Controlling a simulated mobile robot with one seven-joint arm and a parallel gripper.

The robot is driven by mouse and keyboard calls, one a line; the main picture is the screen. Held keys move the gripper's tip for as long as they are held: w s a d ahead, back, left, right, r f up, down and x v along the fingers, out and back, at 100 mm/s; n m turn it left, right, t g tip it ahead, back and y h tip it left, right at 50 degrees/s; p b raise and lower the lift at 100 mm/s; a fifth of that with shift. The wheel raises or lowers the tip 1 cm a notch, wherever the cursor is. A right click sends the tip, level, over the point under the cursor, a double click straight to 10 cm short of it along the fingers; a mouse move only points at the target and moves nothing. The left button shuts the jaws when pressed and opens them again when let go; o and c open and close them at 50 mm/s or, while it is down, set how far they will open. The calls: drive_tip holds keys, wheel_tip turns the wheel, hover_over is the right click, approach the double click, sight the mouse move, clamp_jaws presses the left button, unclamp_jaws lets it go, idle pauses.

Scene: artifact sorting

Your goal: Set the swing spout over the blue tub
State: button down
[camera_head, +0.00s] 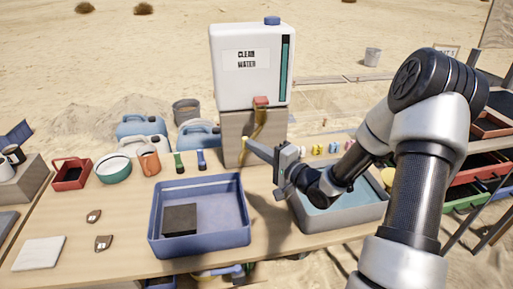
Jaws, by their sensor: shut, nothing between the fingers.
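The blue tub (228,239) stands on the table left of centre, with a dark square block (180,219) inside. The brass-coloured swing spout (260,124) comes from under the red valve of the white water tank (232,90). Its lower end shows thinly near the tub's back right corner; whether it is over the rim I cannot tell. My gripper (249,143) is shut with nothing in it and points left. Its fingertips are right at the spout, partly overlapping it; contact is unclear.
A grey basin of water (358,218) stands right of the blue tub, below my arm. A stone-coloured stand (235,127) bears the tank. The table's front left has free room around a white slab (39,254).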

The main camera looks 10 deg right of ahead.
drive_tip(key=w+a, duration=0.3)
drive_tip(key=a, duration=0.3)
drive_tip(key=shift+w+p, duration=0.25)
drive_tip(key=shift+p, duration=0.05)
drive_tip(key=shift+s+a, duration=0.1)
drive_tip(key=shift+a, duration=0.05)
